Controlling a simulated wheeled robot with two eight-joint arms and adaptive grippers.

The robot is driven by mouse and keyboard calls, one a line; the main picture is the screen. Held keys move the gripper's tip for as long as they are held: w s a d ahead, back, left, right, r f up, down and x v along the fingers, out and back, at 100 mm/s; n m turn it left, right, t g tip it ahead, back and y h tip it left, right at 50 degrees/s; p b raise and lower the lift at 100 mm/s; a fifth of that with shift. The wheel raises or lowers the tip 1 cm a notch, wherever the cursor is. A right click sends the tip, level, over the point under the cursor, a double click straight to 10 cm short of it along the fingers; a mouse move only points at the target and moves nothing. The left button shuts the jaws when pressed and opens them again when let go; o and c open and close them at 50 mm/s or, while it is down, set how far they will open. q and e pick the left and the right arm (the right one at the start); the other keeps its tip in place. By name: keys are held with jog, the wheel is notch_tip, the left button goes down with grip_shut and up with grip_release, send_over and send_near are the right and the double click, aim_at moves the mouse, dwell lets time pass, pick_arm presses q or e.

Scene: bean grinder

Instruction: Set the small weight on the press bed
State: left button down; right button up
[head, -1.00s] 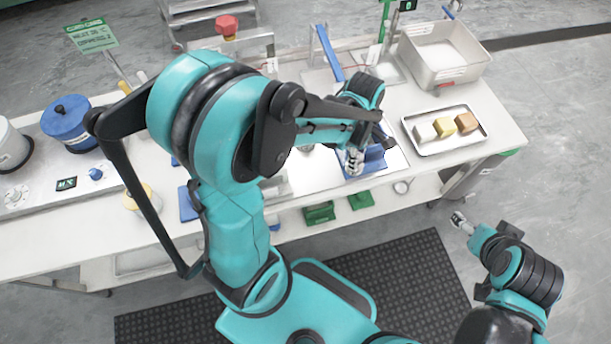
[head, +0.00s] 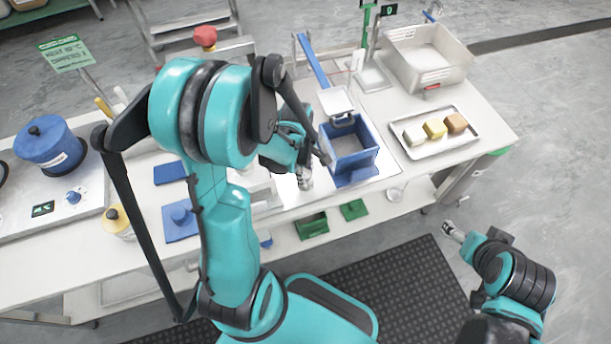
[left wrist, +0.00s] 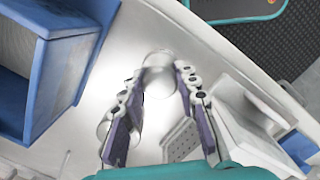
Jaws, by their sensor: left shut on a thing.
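My left gripper (head: 305,182) hangs over the bright work surface, just left of the open blue box (head: 352,152). In the left wrist view its two fingers (left wrist: 161,80) are closed around a small, pale, shiny cylinder, the small weight (left wrist: 158,60). The weight is hard to make out in the head view. I cannot tell for certain which part is the press bed; a pale grey fixture with a slotted plate (left wrist: 182,140) lies beside the gripper, partly hidden by my arm in the head view. My right gripper (head: 450,230) is off the table's front edge, too small to read.
A tray with several blocks (head: 440,131) and a grey bin (head: 428,55) stand at the right. A blue pot (head: 47,145) and blue plates (head: 180,222) are at the left. A red knob (head: 205,37) rises behind my arm. Green boxes (head: 312,225) sit below the tabletop.

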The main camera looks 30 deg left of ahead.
pick_arm(q)
jog(key=shift+f, duration=0.15)
jog(key=shift+f, duration=0.1)
jog(key=c, duration=1.1)
grip_release()
jog(key=shift+c, duration=0.2)
jog(key=shift+r, duration=0.5)
notch_tip(320, 180, up, 11)
jog(key=a+p, duration=0.1)
jog(key=p, duration=0.3)
jog(key=s+d+r+m+t, duration=0.2)
jog(key=d+r+m+t, duration=0.1)
jog(key=m, duration=0.6)
jog(key=s+d+r+m+t+y, duration=0.1)
jog(key=s+d+r+m+t, duration=0.2)
jog(key=r+m, duration=0.4)
jog(key=d+m+t, duration=0.1)
jog(key=d+m, duration=0.1)
jog(key=shift+r+m, duration=0.2)
jog(key=shift+m, duration=0.2)
